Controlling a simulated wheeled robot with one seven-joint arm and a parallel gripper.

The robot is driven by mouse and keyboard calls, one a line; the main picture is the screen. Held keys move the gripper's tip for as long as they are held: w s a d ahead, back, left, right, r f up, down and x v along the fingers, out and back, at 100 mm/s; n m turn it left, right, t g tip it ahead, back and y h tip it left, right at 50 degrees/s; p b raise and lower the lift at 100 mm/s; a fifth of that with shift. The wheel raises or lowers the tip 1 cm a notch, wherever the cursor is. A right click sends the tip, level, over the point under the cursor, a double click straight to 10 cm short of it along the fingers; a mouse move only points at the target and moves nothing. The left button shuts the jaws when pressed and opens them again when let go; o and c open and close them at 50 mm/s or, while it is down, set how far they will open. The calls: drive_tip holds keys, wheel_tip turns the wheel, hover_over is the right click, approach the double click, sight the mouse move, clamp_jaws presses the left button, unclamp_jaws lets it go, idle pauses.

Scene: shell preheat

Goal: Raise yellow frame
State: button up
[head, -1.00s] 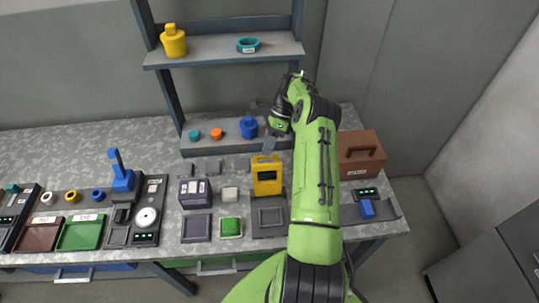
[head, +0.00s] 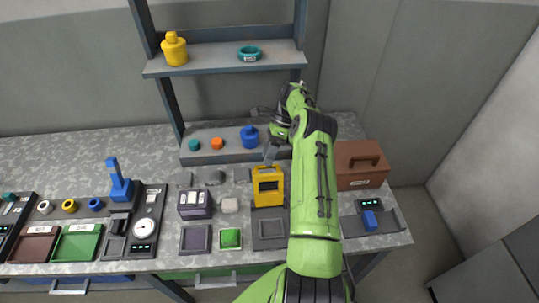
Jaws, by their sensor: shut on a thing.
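The yellow frame (head: 268,186) is an upright yellow piece with a dark window, near the middle right of the bench in the head view. It stands just behind a dark square pad (head: 268,236). The fingertips are small and partly hidden by my green arm. I cannot tell whether the frame's lower edge touches the bench.
A brown case (head: 360,165) stands to the right of my arm. A purple box (head: 194,203) and a grey block (head: 230,205) stand to the left. A green button (head: 230,238) lies in front.

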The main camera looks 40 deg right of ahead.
drive_tip(key=f, duration=0.1)
drive_tip(key=s+f, duration=0.1)
drive_tip(key=f, duration=0.1)
drive_tip(key=shift+s+a, duration=0.25)
drive_tip(key=shift+a, duration=0.1)
wheel_tip(320, 180, up, 13)
drive_tip(key=w, duration=0.1)
drive_tip(key=shift+d+p, duration=0.3)
drive_tip(key=shift+p, duration=0.05)
drive_tip(key=shift+w, duration=0.15)
